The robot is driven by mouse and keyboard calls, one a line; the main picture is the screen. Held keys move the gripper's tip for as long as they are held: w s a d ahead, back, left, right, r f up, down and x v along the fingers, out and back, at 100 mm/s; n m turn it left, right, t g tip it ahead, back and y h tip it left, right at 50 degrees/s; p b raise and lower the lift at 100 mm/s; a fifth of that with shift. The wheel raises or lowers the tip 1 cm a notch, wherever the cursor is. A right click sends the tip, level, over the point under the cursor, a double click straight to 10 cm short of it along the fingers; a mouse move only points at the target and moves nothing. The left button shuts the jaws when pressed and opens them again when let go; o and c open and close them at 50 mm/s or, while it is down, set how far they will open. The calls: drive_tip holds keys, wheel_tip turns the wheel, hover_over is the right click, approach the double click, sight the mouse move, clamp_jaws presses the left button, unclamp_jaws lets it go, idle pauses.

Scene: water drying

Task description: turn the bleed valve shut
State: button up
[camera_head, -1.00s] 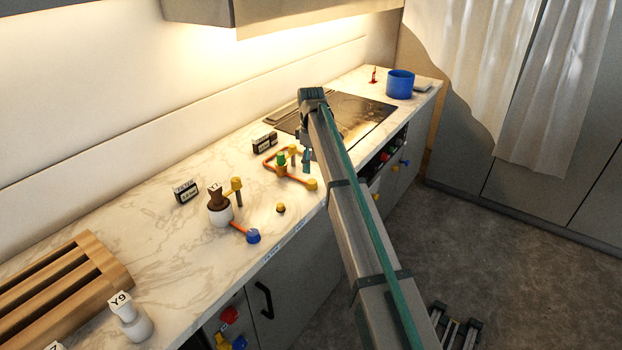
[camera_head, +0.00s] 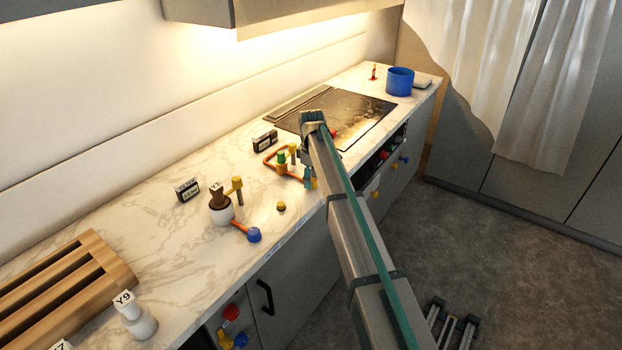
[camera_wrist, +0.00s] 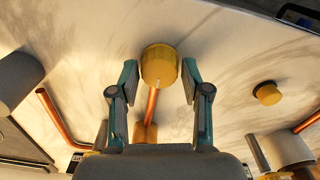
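The copper pipe assembly (camera_head: 275,162) lies on the counter, with a green knob (camera_head: 281,158) and yellow knobs. Its front yellow knob, which I take to be the bleed valve, shows clearly in the wrist view (camera_wrist: 159,66) as a round cap with a small white mark. A copper pipe (camera_wrist: 151,105) runs from it. My gripper (camera_wrist: 160,78) is open, with one finger on each side of this knob and visible gaps between. In the head view my gripper (camera_head: 308,175) is over the front of the assembly and largely hides the knob.
A small yellow knob (camera_head: 281,207) stands alone on the counter, also in the wrist view (camera_wrist: 267,93). A white pot (camera_head: 221,213), a blue knob (camera_head: 254,235) and a dark display (camera_head: 187,191) are to the left. The cooktop (camera_head: 345,112) lies behind.

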drive_tip(key=c, duration=0.7)
drive_tip(key=shift+o, duration=0.2)
drive_tip(key=shift+m, duration=0.3)
drive_tip(key=m, duration=0.4)
drive_tip(key=shift+w+b, duration=0.1)
drive_tip(key=shift+b, duration=0.25)
drive_tip(key=m, duration=0.9)
drive_tip(key=shift+d+b, duration=0.1)
drive_tip(key=shift+b, duration=0.3)
drive_tip(key=shift+m, duration=2.2)
